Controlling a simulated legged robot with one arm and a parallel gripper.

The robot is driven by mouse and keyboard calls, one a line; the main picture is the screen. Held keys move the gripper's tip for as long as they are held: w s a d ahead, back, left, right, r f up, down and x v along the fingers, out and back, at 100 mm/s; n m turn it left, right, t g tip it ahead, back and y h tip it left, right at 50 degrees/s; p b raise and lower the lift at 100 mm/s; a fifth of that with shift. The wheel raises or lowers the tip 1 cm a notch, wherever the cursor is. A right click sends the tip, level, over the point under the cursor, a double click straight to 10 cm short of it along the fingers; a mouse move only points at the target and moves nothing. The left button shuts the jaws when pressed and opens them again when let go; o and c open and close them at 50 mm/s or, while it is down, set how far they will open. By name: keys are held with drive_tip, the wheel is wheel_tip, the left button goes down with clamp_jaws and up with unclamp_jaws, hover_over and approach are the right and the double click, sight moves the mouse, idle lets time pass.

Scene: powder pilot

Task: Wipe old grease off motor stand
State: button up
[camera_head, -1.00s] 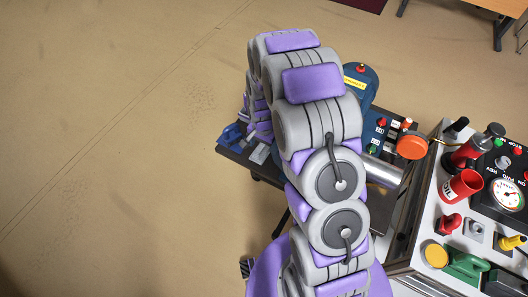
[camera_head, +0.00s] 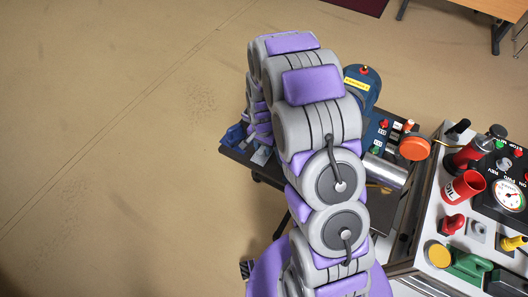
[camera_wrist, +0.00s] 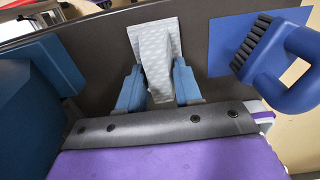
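My gripper (camera_wrist: 159,90) shows in the wrist view with two blue fingers. They are shut on a grey patterned wipe (camera_wrist: 155,58), which stands up pinched between them, its flatter part spreading behind. The dark motor stand (camera_wrist: 100,42) lies under and around the fingers; whether the wipe touches it is unclear. I cannot make out grease. In the head view the stand (camera_head: 238,153) shows at both sides of my arm, which hides my gripper. The blue motor (camera_head: 361,93) stands on it, partly hidden.
A blue brush (camera_wrist: 275,62) with dark bristles lies close right of my gripper, by a flat blue patch (camera_wrist: 225,45). A blue body (camera_wrist: 35,85) is close on the left. At right, a bench (camera_head: 428,205) holds a red oil can (camera_head: 464,187). Floor left is open.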

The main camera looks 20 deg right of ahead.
drive_tip(key=shift+c, duration=1.4)
drive_tip(key=shift+d, duration=0.4)
drive_tip(key=shift+c, duration=1.3)
drive_tip(key=shift+a+r+p, duration=0.2)
drive_tip(key=shift+r+p, duration=0.05)
drive_tip(key=shift+r, duration=0.35)
drive_tip(key=shift+a+r+p, duration=0.15)
drive_tip(key=shift+r+p, duration=0.1)
drive_tip(key=shift+r, duration=0.35)
drive_tip(key=shift+d+r+p, duration=0.25)
drive_tip(key=shift+r+p, duration=0.05)
drive_tip(key=shift+r, duration=1)
drive_tip(key=shift+a, duration=0.1)
